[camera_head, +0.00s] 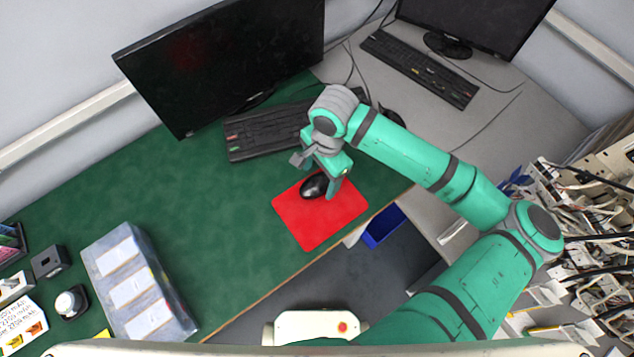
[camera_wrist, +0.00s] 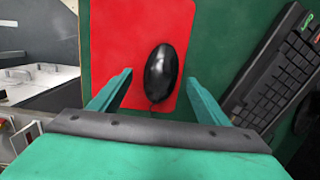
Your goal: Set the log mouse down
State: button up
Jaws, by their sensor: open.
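A black mouse (camera_head: 314,185) lies on a red mouse pad (camera_head: 320,224) on the green desk mat. In the wrist view the mouse (camera_wrist: 159,74) is between my two fingers, with a gap on each side, on the red pad (camera_wrist: 112,38). My gripper (camera_head: 322,180) is open just above the mouse. In the wrist view my gripper (camera_wrist: 160,92) has its fingers spread wide and holds nothing. One finger partly covers the mouse's right side in the head view.
A black keyboard (camera_head: 262,132) and a monitor (camera_head: 225,62) stand behind the pad. A grey-blue box with white labels (camera_head: 136,284) is at the left. A second mouse (camera_head: 391,115) and keyboard (camera_head: 420,68) are on the grey desk. The green mat (camera_head: 215,215) left of the pad is clear.

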jog(key=shift+s+a+f, duration=0.1)
jog(key=shift+f, duration=1.1)
jog(key=c, duration=1.3)
jog(key=shift+r, duration=0.15)
